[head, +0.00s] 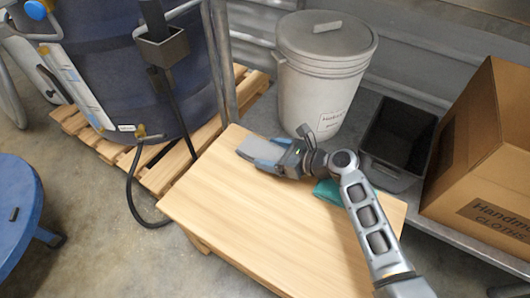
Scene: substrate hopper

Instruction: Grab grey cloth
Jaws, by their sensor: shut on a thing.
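My gripper (273,160) is low over the left part of the wooden tabletop in the head view. Its jaws are shut on a flat grey piece, which I take as the grey cloth (253,148); it sticks out from the fingers to the left. Bluish parts show along the near side of the jaws. Whether the cloth touches the wood is hard to tell. The gripper hides part of the cloth. A teal cloth (328,190) lies on the table under my arm, partly hidden.
The light wooden table (225,210) is mostly bare. Behind it stand a lidded white bin (315,90), a dark empty tub (390,165) and a cardboard box (480,185) labelled for cloths. A blue drum (130,80) stands on a pallet at left, with a black hose. A blue round top (20,215) is lower left.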

